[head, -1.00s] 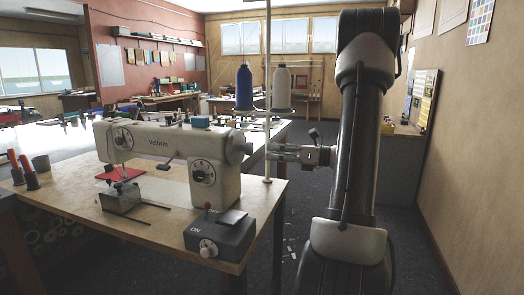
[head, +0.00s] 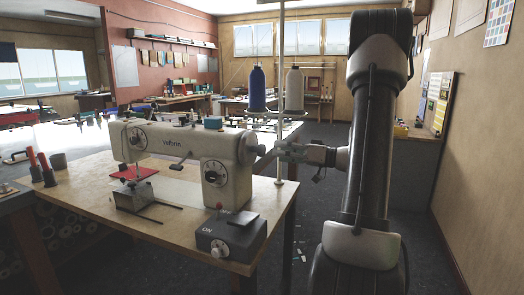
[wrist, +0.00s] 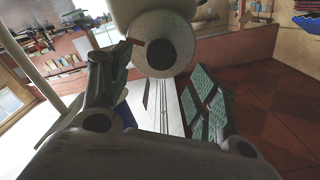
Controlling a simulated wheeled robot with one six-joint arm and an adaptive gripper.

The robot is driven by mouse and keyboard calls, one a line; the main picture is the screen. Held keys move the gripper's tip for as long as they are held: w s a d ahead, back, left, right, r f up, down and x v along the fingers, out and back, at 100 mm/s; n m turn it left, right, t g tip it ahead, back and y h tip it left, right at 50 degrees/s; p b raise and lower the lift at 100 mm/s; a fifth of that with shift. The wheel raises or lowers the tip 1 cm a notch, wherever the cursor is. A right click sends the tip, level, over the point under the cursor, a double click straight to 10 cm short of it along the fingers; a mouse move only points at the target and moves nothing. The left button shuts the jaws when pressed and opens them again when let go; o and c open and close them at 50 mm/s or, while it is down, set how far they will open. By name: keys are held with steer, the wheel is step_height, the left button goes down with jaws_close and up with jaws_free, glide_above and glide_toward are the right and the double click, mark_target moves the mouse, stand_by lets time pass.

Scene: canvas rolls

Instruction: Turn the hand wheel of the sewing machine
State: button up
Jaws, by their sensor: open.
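The cream sewing machine (head: 190,158) stands on a wooden table, with its hand wheel (head: 249,148) at its right end. In the wrist view my gripper (wrist: 160,88) is open and empty, one green-padded finger on each side below the wheel. The left finger is near the wheel's edge; I cannot tell whether it touches.
A thin white pole (head: 280,95) with a blue thread cone (head: 257,90) and a white cone (head: 294,90) rises close to my gripper. A dark control box (head: 229,236) sits at the table's front. Open floor lies right of the table.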

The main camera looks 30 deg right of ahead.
mark_target(264, 149)
steer(key=x, duration=0.7)
steer(key=shift+w+a, duration=0.25)
steer(key=shift+w, duration=0.05)
steer(key=c, duration=1)
